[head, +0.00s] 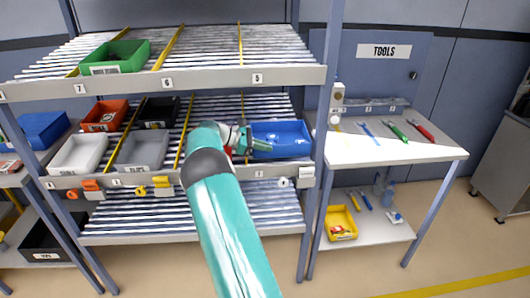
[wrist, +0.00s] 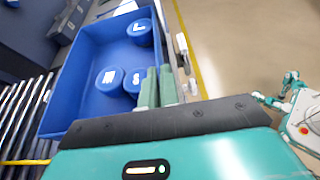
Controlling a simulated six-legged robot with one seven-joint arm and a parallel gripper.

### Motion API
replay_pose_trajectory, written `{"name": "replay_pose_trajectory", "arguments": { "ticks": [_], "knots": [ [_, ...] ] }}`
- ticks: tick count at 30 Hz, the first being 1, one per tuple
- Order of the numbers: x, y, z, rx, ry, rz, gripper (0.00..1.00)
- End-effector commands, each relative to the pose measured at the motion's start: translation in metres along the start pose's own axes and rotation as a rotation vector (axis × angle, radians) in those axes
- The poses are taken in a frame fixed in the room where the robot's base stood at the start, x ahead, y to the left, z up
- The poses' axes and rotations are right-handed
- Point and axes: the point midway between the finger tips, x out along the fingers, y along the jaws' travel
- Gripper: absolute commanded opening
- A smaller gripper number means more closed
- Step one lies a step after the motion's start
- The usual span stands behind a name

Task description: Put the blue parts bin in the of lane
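The blue parts bin (head: 285,145) is at the right end of the middle shelf, beside the right post. In the wrist view the bin (wrist: 72,85) shows its open top, with 3 blue round pieces (wrist: 108,80) inside. My gripper (head: 246,140) is at the bin's left end. In the wrist view its green fingers (wrist: 157,86) are close together, one on each side of the bin's wall, and look closed on it. Whether the bin's base touches the rollers is hidden.
The middle shelf also holds a white bin (head: 78,154), a grey bin (head: 142,150), a red-orange bin (head: 105,116) and a black bin (head: 158,113). A green bin (head: 114,57) is above. Another blue bin (head: 40,130) stands far left. Yellow dividers separate roller lanes. A tool table (head: 385,152) is at right.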

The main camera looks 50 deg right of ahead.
Motion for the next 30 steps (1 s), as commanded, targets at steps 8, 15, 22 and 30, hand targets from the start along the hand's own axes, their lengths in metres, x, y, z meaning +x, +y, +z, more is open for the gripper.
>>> {"name": "replay_pose_trajectory", "arguments": {
  "ticks": [8, 15, 22, 30],
  "knots": [
    [0.001, 0.031, -0.001, 0.003, -0.001, 0.001, 0.00],
    [0.008, 0.030, -0.021, 0.001, -0.001, 0.001, 0.00],
    [0.011, 0.030, -0.027, 0.001, 0.000, 0.000, 0.00],
    [0.011, 0.030, -0.027, 0.001, 0.000, 0.001, 0.19]
  ]
}}
